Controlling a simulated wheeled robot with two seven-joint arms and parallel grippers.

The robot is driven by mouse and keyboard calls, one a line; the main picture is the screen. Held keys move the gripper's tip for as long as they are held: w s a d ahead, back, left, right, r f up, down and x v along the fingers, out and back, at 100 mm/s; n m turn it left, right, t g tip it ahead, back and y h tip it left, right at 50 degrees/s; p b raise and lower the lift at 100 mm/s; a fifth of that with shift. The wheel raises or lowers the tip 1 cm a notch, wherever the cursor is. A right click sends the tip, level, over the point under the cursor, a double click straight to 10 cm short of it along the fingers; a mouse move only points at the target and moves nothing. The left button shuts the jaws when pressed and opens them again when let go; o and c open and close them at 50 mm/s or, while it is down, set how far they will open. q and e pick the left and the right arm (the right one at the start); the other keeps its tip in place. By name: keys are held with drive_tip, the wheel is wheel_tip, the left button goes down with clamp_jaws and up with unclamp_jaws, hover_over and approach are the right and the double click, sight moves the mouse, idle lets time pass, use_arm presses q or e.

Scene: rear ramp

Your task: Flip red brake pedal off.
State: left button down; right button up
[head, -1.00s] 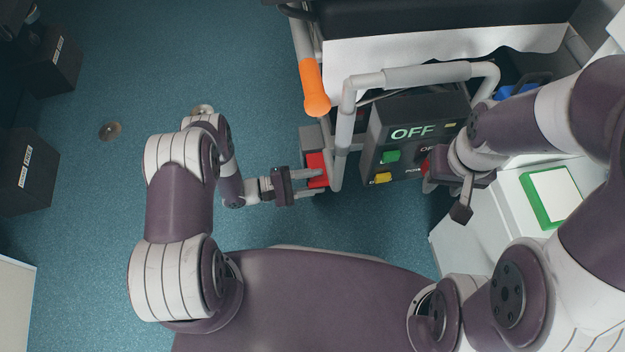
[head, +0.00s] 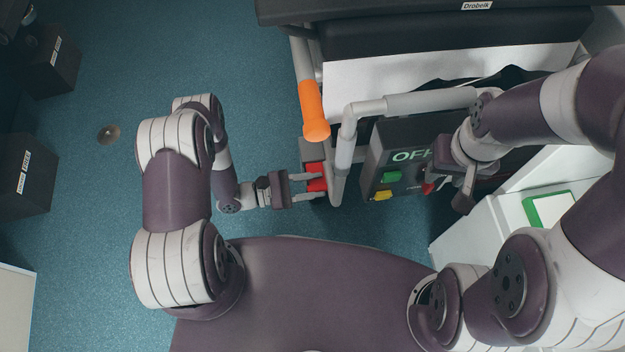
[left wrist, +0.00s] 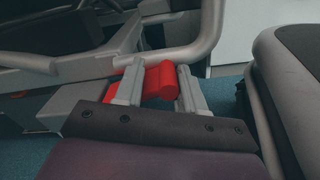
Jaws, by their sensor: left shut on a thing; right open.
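The red brake pedal (head: 316,176) sits low on the grey frame, left of the bent tube, in the head view. It also shows in the left wrist view (left wrist: 160,80), between my two finger pads. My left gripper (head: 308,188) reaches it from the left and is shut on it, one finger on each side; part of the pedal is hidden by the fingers. My right gripper (head: 455,180) is open beside the dark control box, near a red knob (head: 428,188). Its arm covers part of the box.
The control box (head: 378,160) carries an OFF sign, a green button (head: 392,176) and a yellow one (head: 383,195). A grey tube rail (head: 410,102) and an orange handle (head: 314,112) stand above the pedal. Open blue floor (head: 100,190) lies to the left.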

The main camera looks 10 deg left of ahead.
use_arm(q)
drive_tip(key=shift+w+r+n, duration=0.1)
drive_tip(key=shift+r+n, duration=0.3)
drive_tip(key=shift+n, duration=0.4)
use_arm(e)
drive_tip(key=shift+w+a, duration=0.1)
drive_tip(key=shift+w, duration=0.25)
use_arm(q)
drive_tip(key=c, duration=0.7)
unclamp_jaws()
drive_tip(key=shift+w+a, duration=0.1)
drive_tip(key=shift+r, duration=0.1)
use_arm(e)
drive_tip(key=shift+r, duration=0.1)
use_arm(q)
drive_tip(key=shift+a, duration=0.35)
drive_tip(key=p+v, duration=0.3)
drive_tip(key=v, duration=0.9)
use_arm(e)
wheel_tip(320, 180, up, 3)
drive_tip(key=shift+f, duration=0.2)
